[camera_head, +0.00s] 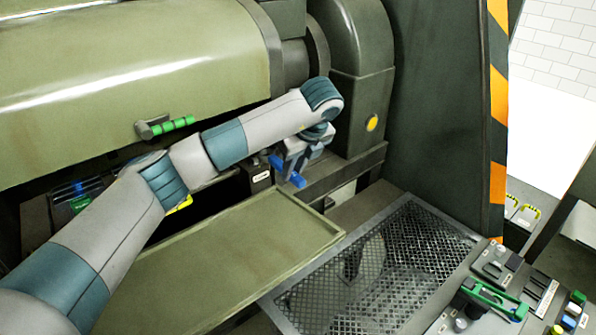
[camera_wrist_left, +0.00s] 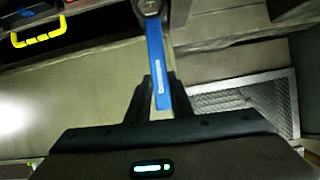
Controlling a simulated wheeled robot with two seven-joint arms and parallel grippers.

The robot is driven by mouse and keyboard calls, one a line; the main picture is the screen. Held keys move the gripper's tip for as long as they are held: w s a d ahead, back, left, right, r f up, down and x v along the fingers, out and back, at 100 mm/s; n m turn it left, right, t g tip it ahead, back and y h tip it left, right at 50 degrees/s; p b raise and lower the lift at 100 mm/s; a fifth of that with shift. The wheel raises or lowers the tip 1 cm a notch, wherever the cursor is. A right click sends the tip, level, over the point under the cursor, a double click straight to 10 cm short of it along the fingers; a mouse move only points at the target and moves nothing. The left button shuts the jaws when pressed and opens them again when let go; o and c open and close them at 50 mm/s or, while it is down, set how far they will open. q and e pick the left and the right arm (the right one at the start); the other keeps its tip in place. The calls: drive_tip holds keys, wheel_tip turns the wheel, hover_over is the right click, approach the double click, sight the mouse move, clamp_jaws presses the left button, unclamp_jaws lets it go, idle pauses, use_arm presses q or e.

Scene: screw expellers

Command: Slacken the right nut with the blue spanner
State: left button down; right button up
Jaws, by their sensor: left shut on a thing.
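The blue spanner (camera_wrist_left: 157,64) runs up the middle of the left wrist view, its blue handle between the two dark fingers of my left gripper (camera_wrist_left: 155,90). The fingers are shut on the handle. Its grey head (camera_wrist_left: 150,7) is at the top edge of that view, over a round metal piece; I cannot tell whether it sits around the nut. In the head view, my left gripper (camera_head: 288,168) is low in front of the green machine, with blue spanner parts (camera_head: 297,180) showing beside it. The right nut is not clearly visible there. My right gripper is out of view.
The green cover (camera_head: 110,75) with a green-gripped handle (camera_head: 170,126) rises behind my left arm. A flat olive tray (camera_head: 230,255) lies below, beside a mesh grate (camera_head: 400,265). A control panel (camera_head: 520,285) stands at lower right. A striped post (camera_head: 498,110) is at right.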

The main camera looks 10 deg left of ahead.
sight(277, 162)
use_arm(q)
drive_tip(key=shift+w+a+f+p, duration=0.25)
drive_tip(key=shift+w+a, duration=0.85)
drive_tip(key=shift+a, duration=0.35)
drive_tip(key=shift+w+a+f+p, duration=0.1)
drive_tip(key=shift+w+a+f, duration=0.1)
drive_tip(key=shift+w+a, duration=1.05)
drive_tip(key=shift+a+f+b, duration=0.2)
drive_tip(key=shift+f+b, duration=0.55)
drive_tip(key=shift+f, duration=0.05)
drive_tip(key=shift+s+b, duration=0.1)
drive_tip(key=shift+b, duration=0.25)
drive_tip(key=shift+f+b, duration=1.3)
drive_tip(key=shift+b, duration=0.1)
idle(0.5)
drive_tip(key=shift+d, duration=0.1)
idle(0.5)
